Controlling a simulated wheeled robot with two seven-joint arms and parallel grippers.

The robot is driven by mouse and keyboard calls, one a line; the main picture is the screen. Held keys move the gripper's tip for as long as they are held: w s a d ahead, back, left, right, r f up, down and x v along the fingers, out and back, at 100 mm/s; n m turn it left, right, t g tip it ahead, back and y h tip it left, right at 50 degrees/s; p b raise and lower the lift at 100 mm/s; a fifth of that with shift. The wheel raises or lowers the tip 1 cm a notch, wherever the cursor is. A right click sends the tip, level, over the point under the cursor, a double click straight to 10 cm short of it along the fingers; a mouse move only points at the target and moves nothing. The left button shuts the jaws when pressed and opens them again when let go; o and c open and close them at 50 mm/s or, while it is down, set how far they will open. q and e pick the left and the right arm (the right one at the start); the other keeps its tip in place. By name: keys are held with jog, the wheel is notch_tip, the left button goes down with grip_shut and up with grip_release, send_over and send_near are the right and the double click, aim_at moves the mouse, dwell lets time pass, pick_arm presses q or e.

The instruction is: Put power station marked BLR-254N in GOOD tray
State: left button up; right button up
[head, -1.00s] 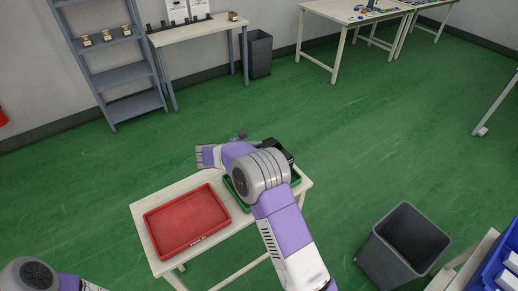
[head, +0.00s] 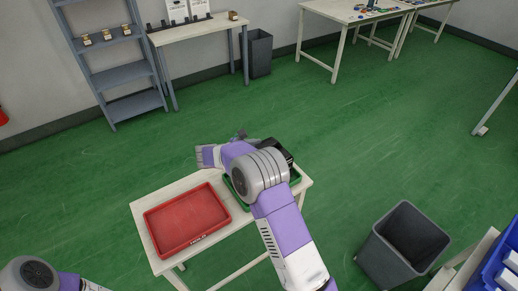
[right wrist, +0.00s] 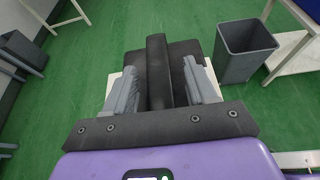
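A black power station (head: 281,153) is at the green tray (head: 296,179), at the far right of the small table; my arm hides much of both. Its marking cannot be read. In the right wrist view, the black body with a raised bar (right wrist: 157,62) lies between the grey fingers of my right gripper (right wrist: 163,88). The fingers stand apart on either side of the bar, with gaps showing. In the head view my right forearm and wrist cover the gripper. My left arm shows at the lower left, its gripper out of frame.
An empty red tray (head: 187,220) lies on the pale table (head: 150,247), left of the green tray. A grey bin (head: 402,244) stands at the right, near a bench with a blue crate (head: 497,268). A shelf (head: 118,73) and worktables are at the back.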

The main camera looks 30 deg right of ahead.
jog(key=shift+o, duration=0.4)
jog(key=shift+a+f, duration=0.1)
jog(key=shift+f, duration=0.05)
jog(key=a+p, duration=0.1)
jog(key=a, duration=0.7)
jog(key=shift+s+a+p, duration=0.35)
jog(key=shift+s+a, duration=0.05)
dwell(1.2)
jog(key=o, duration=0.6)
jog(key=shift+c, duration=0.2)
jog(key=v, duration=0.7)
jog(key=shift+a+p, duration=0.25)
jog(key=shift+p, duration=0.2)
